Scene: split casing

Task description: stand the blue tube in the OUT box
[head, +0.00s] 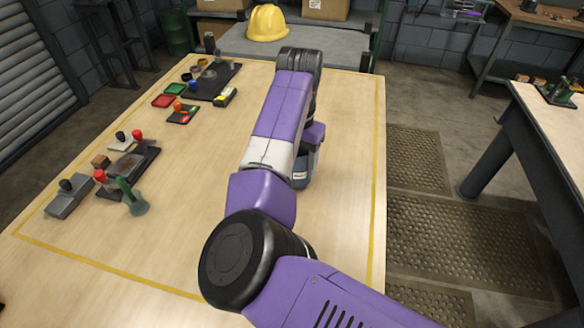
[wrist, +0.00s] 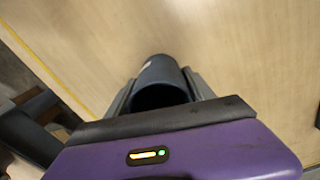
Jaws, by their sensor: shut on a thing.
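A dark blue-grey tube (wrist: 158,72) is between the two fingers of my gripper (wrist: 160,86) in the wrist view. Its open round end faces the camera, and the gripper is shut on it. Bare wooden table top shows beyond it; I cannot tell how high the tube is above the table. I cannot pick out a box marked OUT in either view.
The wooden table (head: 200,220) is mostly clear in the middle. Fixtures with red and black knobs (head: 128,165) stand at its left. Red and green trays (head: 170,95) and a black rack (head: 212,80) are at the back left. A yellow hard hat (head: 267,23) sits beyond the table.

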